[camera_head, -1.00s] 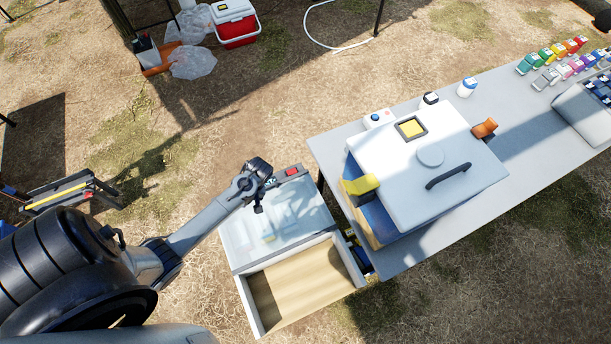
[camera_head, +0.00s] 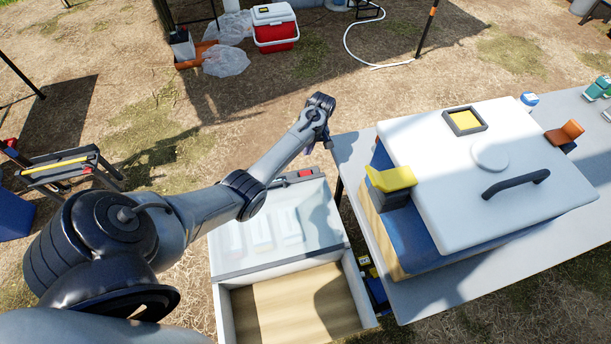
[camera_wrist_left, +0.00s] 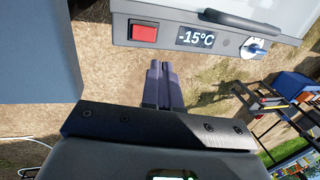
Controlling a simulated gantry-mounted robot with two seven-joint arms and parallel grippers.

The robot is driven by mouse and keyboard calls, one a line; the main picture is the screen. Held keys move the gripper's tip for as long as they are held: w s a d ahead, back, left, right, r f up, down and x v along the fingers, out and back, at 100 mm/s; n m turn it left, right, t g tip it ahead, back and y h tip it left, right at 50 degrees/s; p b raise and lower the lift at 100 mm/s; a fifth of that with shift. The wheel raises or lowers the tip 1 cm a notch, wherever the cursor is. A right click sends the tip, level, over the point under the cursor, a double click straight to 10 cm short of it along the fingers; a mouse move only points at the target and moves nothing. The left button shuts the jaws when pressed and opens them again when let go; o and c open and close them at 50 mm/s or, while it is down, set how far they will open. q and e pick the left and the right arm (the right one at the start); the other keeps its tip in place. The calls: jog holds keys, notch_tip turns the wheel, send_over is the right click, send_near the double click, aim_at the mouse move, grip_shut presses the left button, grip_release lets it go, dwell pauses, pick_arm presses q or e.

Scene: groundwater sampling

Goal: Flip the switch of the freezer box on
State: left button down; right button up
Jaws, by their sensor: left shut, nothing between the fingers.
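The freezer box (camera_head: 273,215) stands on the ground left of the table, with a clear lid and a white body. Its red switch (camera_head: 305,172) is on the grey panel at its far end. In the left wrist view the red switch (camera_wrist_left: 144,33) sits left of a display (camera_wrist_left: 195,38) reading -15°C and a round knob (camera_wrist_left: 254,47). My left gripper (camera_wrist_left: 163,66) is shut and empty, its fingertips just below the panel and apart from the switch. In the head view my left gripper (camera_head: 326,140) is beyond the panel end. My right gripper is not in view.
An open wooden-floored compartment (camera_head: 295,310) adjoins the freezer box. The grey table (camera_head: 355,160) is close on the right, carrying a large white-lidded cooler (camera_head: 450,165) with a yellow latch (camera_head: 391,178). A red cooler (camera_head: 276,35) stands far back.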

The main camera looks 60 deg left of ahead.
aim_at(303, 174)
pick_arm(q)
jog(key=shift+w+r, duration=0.25)
jog(key=shift+w, duration=0.5)
jog(key=shift+f, duration=0.1)
jog(key=b+x, duration=0.3)
jog(key=x, duration=0.4)
jog(key=b+x, duration=0.3)
jog(key=x, duration=0.4)
jog(key=shift+w, duration=0.2)
